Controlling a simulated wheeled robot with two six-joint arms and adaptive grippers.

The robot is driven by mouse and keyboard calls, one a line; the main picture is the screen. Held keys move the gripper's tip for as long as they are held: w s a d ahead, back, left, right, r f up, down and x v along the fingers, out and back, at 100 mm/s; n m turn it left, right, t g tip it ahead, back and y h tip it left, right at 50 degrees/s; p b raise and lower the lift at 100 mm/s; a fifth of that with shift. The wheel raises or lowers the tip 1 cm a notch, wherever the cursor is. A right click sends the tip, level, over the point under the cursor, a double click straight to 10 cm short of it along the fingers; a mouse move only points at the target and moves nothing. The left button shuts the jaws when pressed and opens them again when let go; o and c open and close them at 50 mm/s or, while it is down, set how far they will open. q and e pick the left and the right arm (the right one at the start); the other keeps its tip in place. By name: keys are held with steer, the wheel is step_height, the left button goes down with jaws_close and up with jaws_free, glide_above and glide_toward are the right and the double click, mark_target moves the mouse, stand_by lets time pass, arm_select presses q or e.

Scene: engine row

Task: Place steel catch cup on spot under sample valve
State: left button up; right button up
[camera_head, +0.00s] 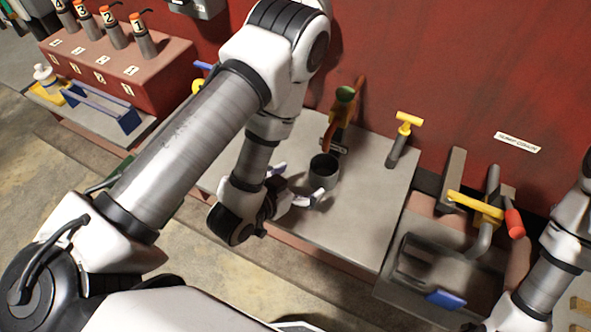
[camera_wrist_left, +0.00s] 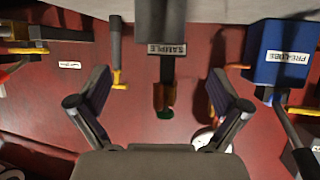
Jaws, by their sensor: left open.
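The dark steel catch cup (camera_head: 324,168) stands upright on the grey bench top below the sample valve (camera_head: 340,112), which has an orange body and a green knob. My left gripper (camera_head: 296,186) is open beside the cup, its fingers apart and pointing toward it. No finger clearly touches the cup. In the left wrist view the open fingers (camera_wrist_left: 160,74) frame the SAMPLE label (camera_wrist_left: 167,50), with a dark shape, likely the cup, at the top edge. The spot under the cup is hidden. My right arm shows at the right edge, but its gripper is out of view.
A yellow-handled valve (camera_head: 407,128) stands right of the sample valve. Farther right are a grey tray (camera_head: 440,262) and pipework with a red grip (camera_head: 514,223). A red block with several numbered tools (camera_head: 120,70) is at the upper left. The bench right of the cup is clear.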

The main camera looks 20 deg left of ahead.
arm_select(q)
steer(key=s+a+f+n+g+y, duration=0.1)
steer(key=s+a+f+g, duration=0.1)
steer(key=s+f+g, duration=0.2)
steer(key=s+a+f+n+g+y, duration=0.1)
steer(key=s+a+f+g, duration=0.2)
steer(key=s, duration=0.5)
steer(key=s+a+f+n+g+y+p, duration=0.1)
steer(key=s+a+f+g, duration=0.1)
steer(key=s+f+g, duration=0.3)
steer(key=shift+s+a, duration=0.2)
steer(key=shift+s, duration=0.45)
